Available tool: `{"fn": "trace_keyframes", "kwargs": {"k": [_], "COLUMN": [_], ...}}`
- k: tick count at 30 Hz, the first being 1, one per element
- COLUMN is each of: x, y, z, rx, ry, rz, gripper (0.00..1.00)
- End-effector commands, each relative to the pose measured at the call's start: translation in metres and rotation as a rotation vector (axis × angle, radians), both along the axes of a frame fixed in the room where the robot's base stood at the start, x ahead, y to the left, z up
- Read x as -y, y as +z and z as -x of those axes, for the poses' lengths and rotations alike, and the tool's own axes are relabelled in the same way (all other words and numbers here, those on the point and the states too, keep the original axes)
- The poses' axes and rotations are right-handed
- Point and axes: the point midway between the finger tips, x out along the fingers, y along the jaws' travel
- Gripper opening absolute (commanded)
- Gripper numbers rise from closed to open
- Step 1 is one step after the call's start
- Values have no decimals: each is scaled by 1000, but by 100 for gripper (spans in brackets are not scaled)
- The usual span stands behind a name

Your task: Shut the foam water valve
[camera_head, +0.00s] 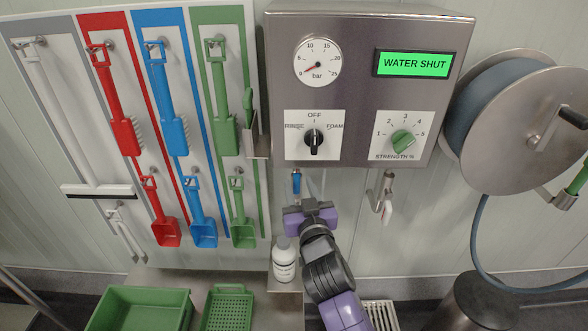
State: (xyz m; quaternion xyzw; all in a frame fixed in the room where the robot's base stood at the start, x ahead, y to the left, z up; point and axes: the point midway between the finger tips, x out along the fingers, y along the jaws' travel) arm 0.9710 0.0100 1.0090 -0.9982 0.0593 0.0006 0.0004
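The steel foam control box (272,80) hangs on the wall. The pressure gauge (318,62) needle points low, near 0 bar. The black selector knob (314,139) is at OFF. A small blue valve lever (296,185) is under the box's left part and appears to hang downward from a short fitting. My gripper (309,204), on its purple and dark arm, is just below and right of the lever. I cannot tell whether it touches the lever, or how far its fingers are apart.
A green strength knob (403,140) is on the box. A spray nozzle (386,206) hangs right of my gripper. A white bottle (285,262) stands close left of my arm. A hose reel (510,110) is right; coloured tools on a board (82,110) are left. A green tub (140,308) is below.

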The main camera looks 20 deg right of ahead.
Motion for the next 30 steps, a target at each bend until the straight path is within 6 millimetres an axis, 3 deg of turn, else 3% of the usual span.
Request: {"fn": "trace_keyframes", "kwargs": {"k": [6,12,24,25,30], "x": [4,7,8,8,8], "y": [2,1,1,1,0], "z": [-34,-56,-64,-64,-64], "rx": [0,0,1,1,1], "ry": [-1,0,1,1,1], "rz": [1,0,1,1,1], "gripper": [39,39,39,37,3]}}
